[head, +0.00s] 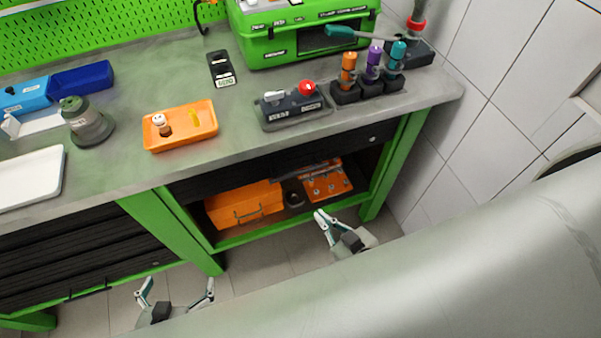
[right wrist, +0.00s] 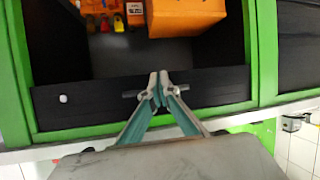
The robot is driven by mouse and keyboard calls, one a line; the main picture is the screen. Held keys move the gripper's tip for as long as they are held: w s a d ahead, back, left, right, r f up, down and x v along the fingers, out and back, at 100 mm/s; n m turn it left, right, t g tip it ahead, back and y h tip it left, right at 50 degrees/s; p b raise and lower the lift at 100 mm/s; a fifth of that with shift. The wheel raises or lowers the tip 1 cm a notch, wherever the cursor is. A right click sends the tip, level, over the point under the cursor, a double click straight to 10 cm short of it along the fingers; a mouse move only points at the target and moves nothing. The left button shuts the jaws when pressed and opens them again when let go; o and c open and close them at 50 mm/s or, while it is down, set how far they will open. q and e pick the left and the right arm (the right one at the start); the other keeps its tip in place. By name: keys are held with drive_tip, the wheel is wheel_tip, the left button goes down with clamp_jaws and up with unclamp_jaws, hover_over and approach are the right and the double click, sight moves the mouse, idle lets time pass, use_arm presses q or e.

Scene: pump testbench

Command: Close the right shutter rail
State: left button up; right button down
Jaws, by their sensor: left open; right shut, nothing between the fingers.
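The right shutter (head: 235,177) is a black slatted panel rolled up under the bench top, and the right bay below it is open. In the right wrist view the same black panel (right wrist: 80,105) runs across the picture, with a dark bar handle (right wrist: 130,94) at its middle. My right gripper (head: 320,215) is shut and empty in front of the bay. In its wrist view the closed fingertips (right wrist: 159,80) overlap the handle; I cannot tell whether they touch it. My left gripper (head: 177,288) is open and empty, low in front of the left bay.
An orange toolbox (head: 244,203) and an orange tray (head: 327,183) stand inside the open bay. Green posts (head: 172,228) frame it. The left bay's black shutter (head: 80,255) is down. The bench top (head: 240,140) carries several objects, and a tiled wall (head: 500,90) stands at the right.

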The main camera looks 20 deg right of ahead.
wheel_tip(320, 180, up, 3)
drive_tip(key=w+a+t+b, duration=0.2)
drive_tip(key=w+t, duration=0.1)
drive_tip(key=m+t+h+b, duration=0.2)
drive_tip(key=m+t+h, duration=0.1)
approach(294, 153)
drive_tip(key=w, duration=0.4)
drive_tip(key=shift+d+r, duration=0.1)
drive_tip(key=shift+r, duration=0.05)
use_arm(q)
drive_tip(key=f, duration=0.1)
drive_tip(key=d, duration=0.1)
drive_tip(key=f, duration=0.1)
drive_tip(key=shift+w+d+f+h, duration=0.2)
drive_tip(key=shift+w+f+h, duration=0.1)
drive_tip(key=shift+f+h, duration=0.1)
use_arm(e)
drive_tip(key=shift+s+f, duration=0.2)
drive_tip(key=shift+f, duration=0.6)
use_arm(q)
drive_tip(key=shift+w+r, duration=0.1)
drive_tip(key=shift+r, duration=0.1)
use_arm(e)
drive_tip(key=shift+d+f, duration=0.1)
drive_tip(key=shift+f, duration=0.05)
